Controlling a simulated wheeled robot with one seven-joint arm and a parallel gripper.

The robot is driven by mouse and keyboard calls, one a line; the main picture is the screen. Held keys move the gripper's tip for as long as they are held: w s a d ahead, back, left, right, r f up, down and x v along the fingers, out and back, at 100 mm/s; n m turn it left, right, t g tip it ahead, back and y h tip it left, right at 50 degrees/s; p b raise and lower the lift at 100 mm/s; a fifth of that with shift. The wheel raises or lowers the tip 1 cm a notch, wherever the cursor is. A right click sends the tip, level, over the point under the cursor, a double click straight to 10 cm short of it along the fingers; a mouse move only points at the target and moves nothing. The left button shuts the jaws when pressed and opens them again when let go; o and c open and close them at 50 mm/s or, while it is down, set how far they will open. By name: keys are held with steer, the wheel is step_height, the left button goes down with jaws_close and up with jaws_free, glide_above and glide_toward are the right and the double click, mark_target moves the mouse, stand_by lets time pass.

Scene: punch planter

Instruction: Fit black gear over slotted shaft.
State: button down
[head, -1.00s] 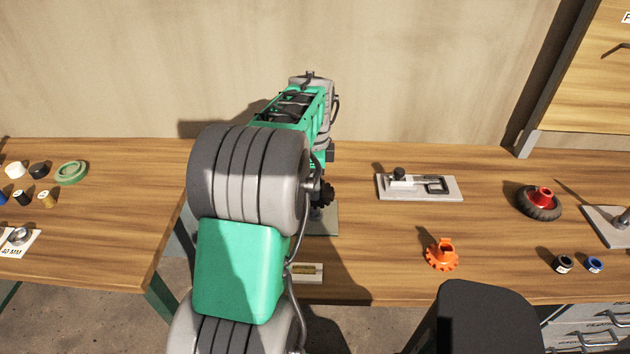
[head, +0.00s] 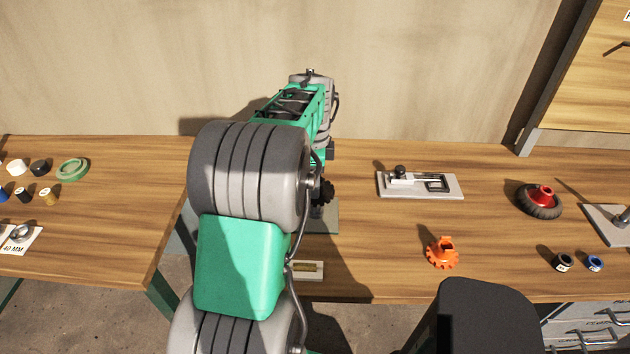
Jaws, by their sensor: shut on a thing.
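The black gear (head: 327,192) shows at the right edge of my arm, above a grey base plate (head: 328,222) on the bench. My gripper (head: 322,176) is mostly hidden behind my arm's thick grey joint; it is shut on the gear. A short grey upright part (head: 316,212) shows below the gear over the plate, probably the slotted shaft. Its slot cannot be made out. My arm hides much of the plate, and I cannot tell whether the gear touches the shaft or is around it.
An orange gear-like part (head: 442,253) stands to the right. Behind it lies a grey plate with a black-knobbed slider (head: 430,185). A black wheel with a red hub (head: 540,200) and small rings (head: 562,262) are farther right. A small tan-topped block (head: 308,270) lies near the front edge.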

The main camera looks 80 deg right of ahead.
steer(key=shift+f+b, duration=1.8)
steer(key=shift+f, duration=1.45)
steer(key=c, duration=0.7)
jaws_free()
steer(key=shift+f, duration=0.1)
step_height(320, 180, up, 8)
steer(key=shift+f+b, duration=0.1)
steer(key=shift+b, duration=0.2)
